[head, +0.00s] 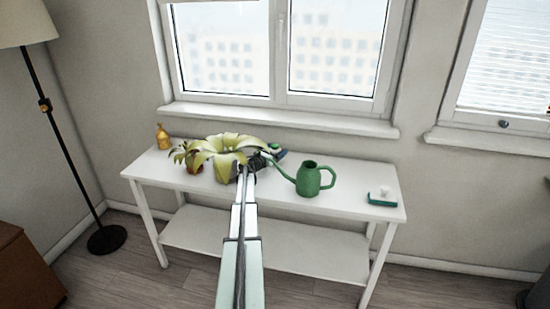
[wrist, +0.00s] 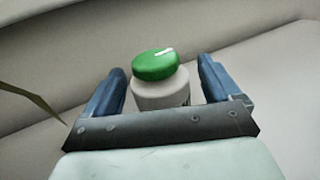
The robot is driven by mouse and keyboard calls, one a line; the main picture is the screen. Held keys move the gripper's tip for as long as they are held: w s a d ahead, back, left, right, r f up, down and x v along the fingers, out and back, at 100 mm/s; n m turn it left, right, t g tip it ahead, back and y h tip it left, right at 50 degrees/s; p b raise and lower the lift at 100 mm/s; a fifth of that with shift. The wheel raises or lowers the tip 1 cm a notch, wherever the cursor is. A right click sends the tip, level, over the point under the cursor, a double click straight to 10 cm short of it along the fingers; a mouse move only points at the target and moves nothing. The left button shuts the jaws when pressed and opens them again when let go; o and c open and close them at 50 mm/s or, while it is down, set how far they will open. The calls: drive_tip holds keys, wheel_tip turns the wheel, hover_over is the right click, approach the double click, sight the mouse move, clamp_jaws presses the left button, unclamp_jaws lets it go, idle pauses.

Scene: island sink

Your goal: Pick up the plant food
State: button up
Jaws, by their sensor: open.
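The plant food appears to be a pale grey container with a green cap (wrist: 158,64); no label is readable. In the wrist view it stands between the two blue fingers of my gripper (wrist: 162,70), with a gap showing on each side. My gripper is open.
A pale yellow-green flowering plant (head: 228,145) stands close left of my gripper. A green watering can (head: 312,179) stands to the right, its spout pointing toward my gripper.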

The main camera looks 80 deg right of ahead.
drive_tip(key=shift+c, duration=0.3)
drive_tip(key=c, duration=1.1)
